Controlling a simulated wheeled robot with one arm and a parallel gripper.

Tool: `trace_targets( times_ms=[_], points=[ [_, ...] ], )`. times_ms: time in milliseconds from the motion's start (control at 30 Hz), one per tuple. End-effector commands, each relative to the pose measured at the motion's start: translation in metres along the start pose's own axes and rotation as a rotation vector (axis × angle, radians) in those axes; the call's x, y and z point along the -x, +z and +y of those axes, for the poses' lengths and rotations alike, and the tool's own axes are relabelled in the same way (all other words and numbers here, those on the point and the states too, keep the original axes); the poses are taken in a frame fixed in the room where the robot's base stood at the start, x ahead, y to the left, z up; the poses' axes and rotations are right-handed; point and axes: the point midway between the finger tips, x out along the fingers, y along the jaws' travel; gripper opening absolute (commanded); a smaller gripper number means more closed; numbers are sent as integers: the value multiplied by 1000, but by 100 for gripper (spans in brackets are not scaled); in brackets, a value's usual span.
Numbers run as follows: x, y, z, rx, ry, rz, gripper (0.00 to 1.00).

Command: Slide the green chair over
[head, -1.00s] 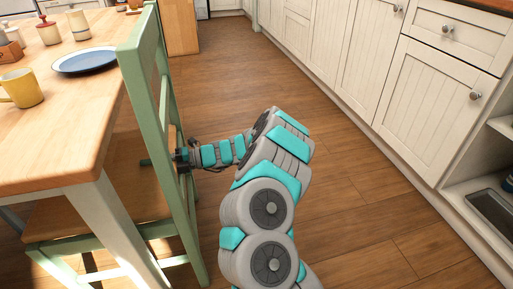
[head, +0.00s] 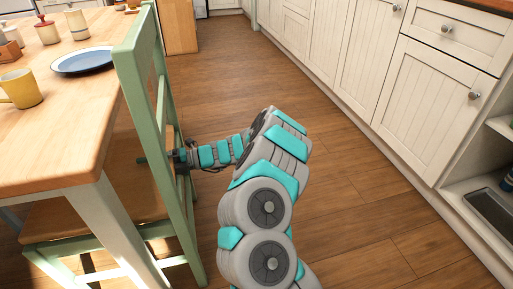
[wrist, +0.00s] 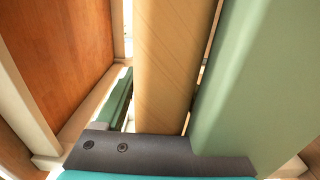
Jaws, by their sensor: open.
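The green chair (head: 184,205) stands upright at the table's right side, its wooden seat (head: 62,216) partly under the tabletop and its tall back facing my arm. My gripper (head: 165,159) is at the chair's back, with its front end reaching between the back's uprights. Its fingertips are partly hidden by the chair. In the wrist view a green chair part (wrist: 255,85) fills the right side, close against the dark gripper body (wrist: 150,152). A tan wooden piece (wrist: 168,65) runs up the middle. The jaws are open; I cannot tell exactly where they touch.
The wooden table (head: 55,135) with a white leg holds a yellow mug (head: 20,89), a blue-rimmed plate (head: 84,60) and several jars. White cabinets (head: 425,100) line the right. The wooden floor (head: 270,75) between is clear.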

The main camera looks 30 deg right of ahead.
Motion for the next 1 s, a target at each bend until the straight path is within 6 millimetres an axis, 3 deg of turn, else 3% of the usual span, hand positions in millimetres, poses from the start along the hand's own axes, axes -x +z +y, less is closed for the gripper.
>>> trace_targets(
  times_ms=[267, 1000],
  points=[
    [8, 2, 4, 0, 1, -4, 70],
    [109, 2, 4, 0, -1, -7, 70]
  ],
)
